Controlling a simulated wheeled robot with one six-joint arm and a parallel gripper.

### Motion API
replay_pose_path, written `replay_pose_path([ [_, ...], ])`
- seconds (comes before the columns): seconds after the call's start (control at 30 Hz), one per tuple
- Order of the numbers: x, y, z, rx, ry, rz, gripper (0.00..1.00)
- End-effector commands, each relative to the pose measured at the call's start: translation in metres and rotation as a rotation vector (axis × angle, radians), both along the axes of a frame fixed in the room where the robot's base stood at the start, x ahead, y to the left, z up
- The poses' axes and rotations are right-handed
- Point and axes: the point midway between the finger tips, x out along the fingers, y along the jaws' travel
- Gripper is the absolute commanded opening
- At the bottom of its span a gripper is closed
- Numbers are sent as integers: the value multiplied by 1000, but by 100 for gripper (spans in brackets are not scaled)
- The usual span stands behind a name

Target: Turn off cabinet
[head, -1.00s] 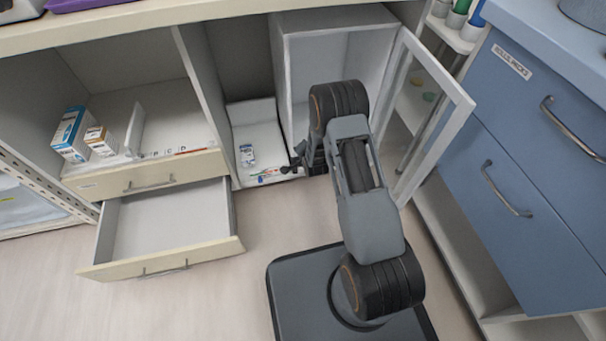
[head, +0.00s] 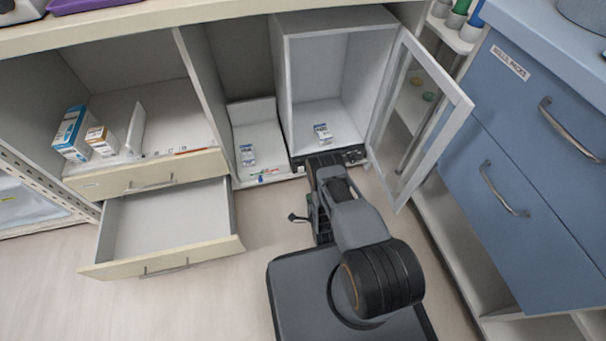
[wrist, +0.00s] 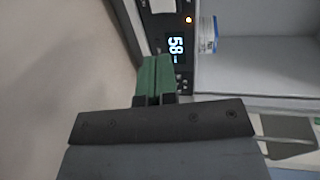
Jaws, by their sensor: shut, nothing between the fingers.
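The cabinet (head: 285,60) is a white box with its glass door (head: 420,110) swung open to the right. A black control strip (head: 353,156) runs along its lower front, partly hidden by my arm in the head view. My gripper (wrist: 154,66) has green fingers, shut and empty, with the tips close to the panel beside the display. I cannot tell if they touch it.
A small labelled container (head: 322,132) stands inside the cabinet; another (head: 247,154) is in the bay to the left. An open drawer (head: 165,225) juts out at the left. Blue drawers (head: 530,170) stand at the right. Floor is free between.

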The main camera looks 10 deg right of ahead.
Motion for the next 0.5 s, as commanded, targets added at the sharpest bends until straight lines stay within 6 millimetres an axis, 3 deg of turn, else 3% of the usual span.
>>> replay_pose_path([
  [0.27, 11, 0, -3, -1, -2, 0, 0],
  [0.5, 51, 0, -13, -2, -3, 0, 0],
])
